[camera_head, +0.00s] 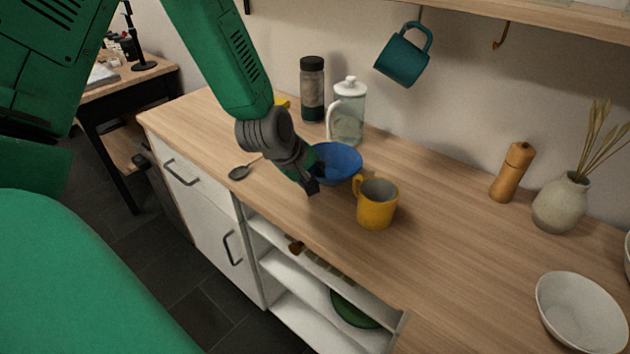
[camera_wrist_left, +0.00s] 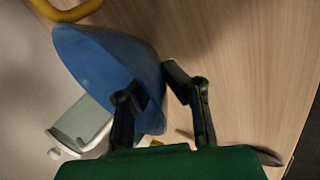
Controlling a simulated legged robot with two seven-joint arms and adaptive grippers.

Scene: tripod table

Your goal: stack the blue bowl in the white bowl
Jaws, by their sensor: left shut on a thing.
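The blue bowl (camera_head: 340,163) is on the wooden counter in the middle of the head view, behind the yellow mug. My left gripper (camera_head: 312,187) is at its near left rim and is shut on the bowl's wall. In the left wrist view the blue bowl (camera_wrist_left: 100,70) appears tilted, with one finger on each side of its rim at the left gripper (camera_wrist_left: 160,88). Whether the bowl touches the counter is hard to tell. The white bowl (camera_head: 581,312) stands on the counter at the lower right, and its inside looks empty. My right gripper is not in view.
A yellow mug (camera_head: 376,204) stands right beside the blue bowl. A glass jug (camera_head: 346,112) and a dark-lidded jar (camera_head: 312,88) stand behind it. A pepper mill (camera_head: 512,172) and a vase (camera_head: 561,202) stand towards the right. A spoon (camera_head: 240,172) lies left. The counter between mug and white bowl is clear.

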